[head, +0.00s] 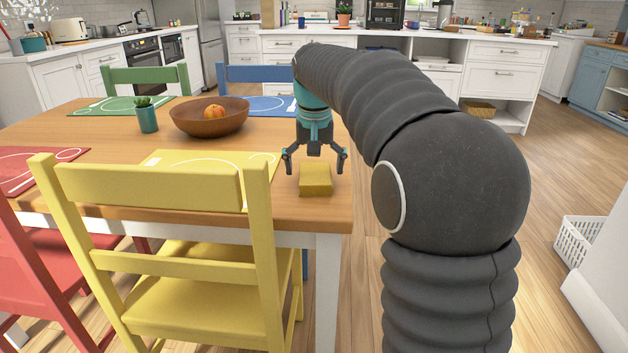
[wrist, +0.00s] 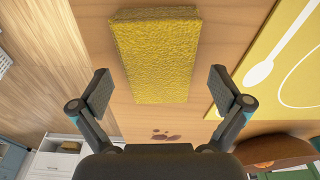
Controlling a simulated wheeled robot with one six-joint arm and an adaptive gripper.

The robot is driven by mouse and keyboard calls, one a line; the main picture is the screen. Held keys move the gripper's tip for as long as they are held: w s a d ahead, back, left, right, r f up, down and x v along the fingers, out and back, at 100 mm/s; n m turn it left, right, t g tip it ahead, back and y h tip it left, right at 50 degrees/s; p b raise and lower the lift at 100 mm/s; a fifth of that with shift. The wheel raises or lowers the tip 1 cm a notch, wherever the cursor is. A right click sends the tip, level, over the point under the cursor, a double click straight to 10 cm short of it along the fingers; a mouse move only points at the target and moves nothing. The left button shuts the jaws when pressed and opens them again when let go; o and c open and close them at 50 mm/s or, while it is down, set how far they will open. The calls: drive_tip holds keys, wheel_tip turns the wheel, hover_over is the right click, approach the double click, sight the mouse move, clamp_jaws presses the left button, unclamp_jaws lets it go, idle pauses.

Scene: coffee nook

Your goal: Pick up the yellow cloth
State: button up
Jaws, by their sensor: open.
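The yellow cloth (head: 316,180) is a thick folded block lying on the wooden table near its front right corner. In the wrist view the cloth (wrist: 156,58) shows a rough, textured surface and lies ahead of the fingers, roughly between their lines. My gripper (head: 314,163) is open and empty, pointing down just above and behind the cloth in the head view. Its two fingers (wrist: 162,92) are spread wider than the cloth's narrow side. I see no contact between fingers and cloth.
The table (head: 100,140) holds a yellow placemat (head: 262,160) left of the cloth, a brown bowl (head: 209,118) with fruit and a potted plant (head: 146,116). A yellow chair (head: 165,265) stands at the front edge. A dark brown stain (wrist: 166,135) lies near the cloth.

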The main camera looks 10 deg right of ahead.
sight(314, 171)
drive_tip(key=shift+f, duration=0.4)
drive_tip(key=c, duration=1.1)
drive_tip(key=shift+w+r, duration=0.1)
drive_tip(key=shift+r, duration=0.5)
wheel_tip(314, 171, up, 3)
drive_tip(key=shift+f+p, duration=0.1)
drive_tip(key=shift+p, duration=0.3)
drive_tip(key=s+d+r, duration=0.1)
drive_tip(key=d+r, duration=0.1)
drive_tip(key=d, duration=0.1)
drive_tip(key=s+d+r, duration=0.2)
drive_tip(key=d, duration=0.2)
drive_tip(key=s+d+r, duration=0.1)
drive_tip(key=d+r, duration=0.2)
drive_tip(key=d, duration=0.1)
drive_tip(key=shift+s+p, duration=0.2)
drive_tip(key=shift+p, duration=0.1)
